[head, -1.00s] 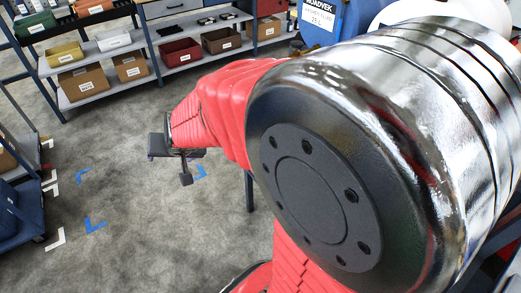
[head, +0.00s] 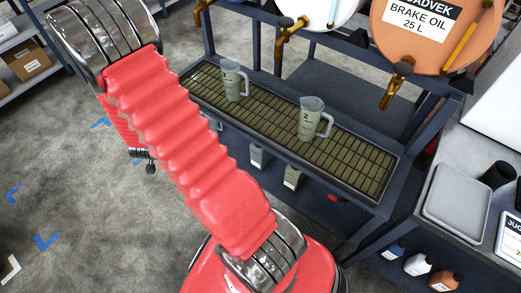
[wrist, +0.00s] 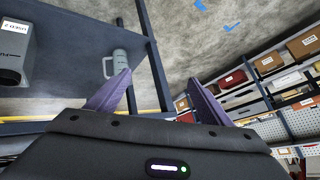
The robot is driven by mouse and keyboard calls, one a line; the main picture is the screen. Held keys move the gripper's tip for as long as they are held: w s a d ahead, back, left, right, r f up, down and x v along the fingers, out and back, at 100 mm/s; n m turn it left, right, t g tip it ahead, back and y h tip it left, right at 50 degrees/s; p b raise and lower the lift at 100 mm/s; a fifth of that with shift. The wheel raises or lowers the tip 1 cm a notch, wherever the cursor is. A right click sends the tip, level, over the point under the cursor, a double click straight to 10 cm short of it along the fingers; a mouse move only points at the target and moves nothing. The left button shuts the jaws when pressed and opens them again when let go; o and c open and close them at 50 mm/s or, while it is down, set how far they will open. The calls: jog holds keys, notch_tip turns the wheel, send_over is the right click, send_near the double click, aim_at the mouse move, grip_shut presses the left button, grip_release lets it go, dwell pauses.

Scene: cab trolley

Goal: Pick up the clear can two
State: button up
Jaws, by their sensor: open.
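A clear grey can marked 2 (head: 309,122) stands upright on the grated drip tray (head: 370,182) in the head view, its handle to the right. A similar can (head: 233,82) stands farther left on the same tray; I cannot read its mark. In the wrist view, my gripper (wrist: 159,76) is open, with two purple fingers apart and nothing between them. A grey can (wrist: 117,64) with its handle to the left stands on a blue shelf beyond the left finger; which can it is I cannot tell. My gripper is mostly hidden in the head view.
An orange brake oil drum (head: 432,35) with a tap hangs above the tray, beside a white drum (head: 318,8). A blue frame post (wrist: 147,60) stands close beside the can in the wrist view. A grey bench (head: 435,225) is at right. Open floor lies left.

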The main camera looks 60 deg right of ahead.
jog(key=s+d+f+m+g+h, duration=0.2)
jog(key=s+d+f, duration=0.3)
jog(key=f, duration=0.2)
jog(key=m+g+h, duration=0.3)
jog(key=g+h, duration=0.2)
jog(key=g, duration=0.1)
send_near(255, 156)
jog(key=d, duration=0.2)
jog(key=shift+s+f, duration=0.15)
jog(key=shift+f, duration=0.1)
jog(key=shift+x, duration=4.3)
jog(key=shift+x, duration=2.6)
jog(key=shift+f, duration=0.1)
